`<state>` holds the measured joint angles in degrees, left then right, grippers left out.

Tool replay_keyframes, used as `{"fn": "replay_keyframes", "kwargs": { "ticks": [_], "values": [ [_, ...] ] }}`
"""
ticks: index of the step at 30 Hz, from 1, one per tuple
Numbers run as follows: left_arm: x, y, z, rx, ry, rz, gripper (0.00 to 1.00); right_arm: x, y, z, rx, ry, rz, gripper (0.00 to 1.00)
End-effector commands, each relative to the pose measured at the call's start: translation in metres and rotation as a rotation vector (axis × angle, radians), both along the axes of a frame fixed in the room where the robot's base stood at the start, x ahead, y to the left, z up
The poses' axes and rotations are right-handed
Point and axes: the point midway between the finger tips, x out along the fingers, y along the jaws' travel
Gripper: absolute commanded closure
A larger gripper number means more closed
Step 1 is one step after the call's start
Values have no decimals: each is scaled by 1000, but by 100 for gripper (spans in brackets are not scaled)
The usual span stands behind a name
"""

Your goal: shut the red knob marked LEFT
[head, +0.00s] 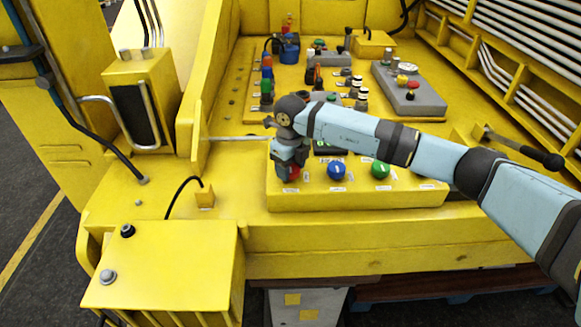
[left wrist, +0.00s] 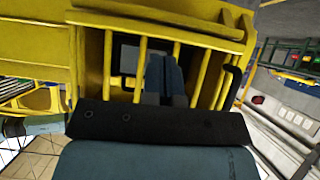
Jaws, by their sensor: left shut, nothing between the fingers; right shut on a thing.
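The red knob (head: 294,175) is at the left end of a row on the sloped yellow front panel (head: 410,198) in the head view. My right gripper (head: 288,174) points down over it and is shut on it. The fingers hide much of the knob, so its turn angle cannot be told. The small white labels around it are too small to read. My left gripper (left wrist: 165,80) shows only in the left wrist view, shut and empty, in front of yellow bars.
A blue knob (head: 337,170) and a green knob (head: 380,170) stand to the right of the red one. Behind are a grey box with a red button (head: 404,80) and several coloured switches. A lever with a black grip (head: 540,156) is at the right.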

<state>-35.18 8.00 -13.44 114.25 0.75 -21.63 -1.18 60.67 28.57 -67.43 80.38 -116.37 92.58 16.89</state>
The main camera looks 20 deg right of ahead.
Motion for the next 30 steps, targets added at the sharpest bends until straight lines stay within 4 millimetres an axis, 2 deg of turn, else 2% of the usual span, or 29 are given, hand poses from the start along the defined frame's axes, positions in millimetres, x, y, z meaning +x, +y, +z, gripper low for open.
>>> {"fn": "replay_keyframes", "kwargs": {
  "ticks": [15, 16, 19, 30],
  "values": [
    [0, 0, 0, -1, -1, -1, 100, 0, 0, 0, 0, 0, -21, 71],
    [0, 0, 0, -1, -1, -1, 100, 0, 0, 0, 0, 0, -21, 45],
    [0, 0, 0, -1, 0, -1, 100, 0, 0, 0, 0, 0, -21, 22],
    [-1, 0, -2, 0, 2, -1, 100, 1, 0, 6, 1, -2, -20, 22]
  ]
}}
